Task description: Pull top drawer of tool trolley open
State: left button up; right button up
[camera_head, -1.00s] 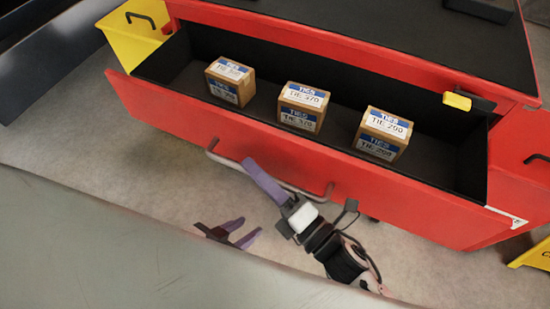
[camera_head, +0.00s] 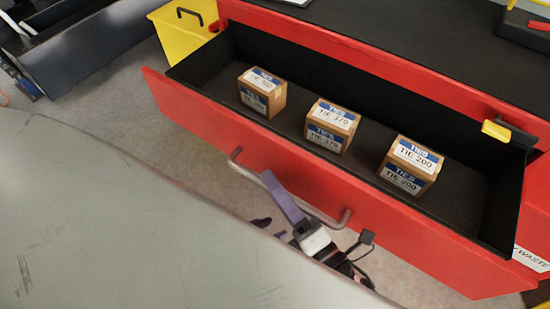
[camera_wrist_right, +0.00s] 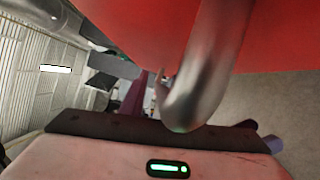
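The red tool trolley (camera_head: 420,75) fills the upper right of the head view. Its top drawer (camera_head: 215,135) stands well out, with its black inside showing. The grey bar handle (camera_head: 328,219) is on the red drawer front. My right gripper (camera_head: 285,200) is at this handle, with one purple finger lying across the bar. The handle also shows close in the right wrist view (camera_wrist_right: 205,75), just above the gripper body. The grip itself is hidden.
Three cardboard boxes labelled TIES stand in the drawer, at left (camera_head: 262,92), middle (camera_head: 331,126) and right (camera_head: 410,165). A yellow bin (camera_head: 183,27) is beside the trolley's left end. A large grey surface (camera_head: 120,230) fills the lower left.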

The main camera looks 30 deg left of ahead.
jog(key=v, duration=1)
jog(key=shift+s+d+f, duration=0.1)
jog(key=shift+s, duration=0.05)
dwell(0.4)
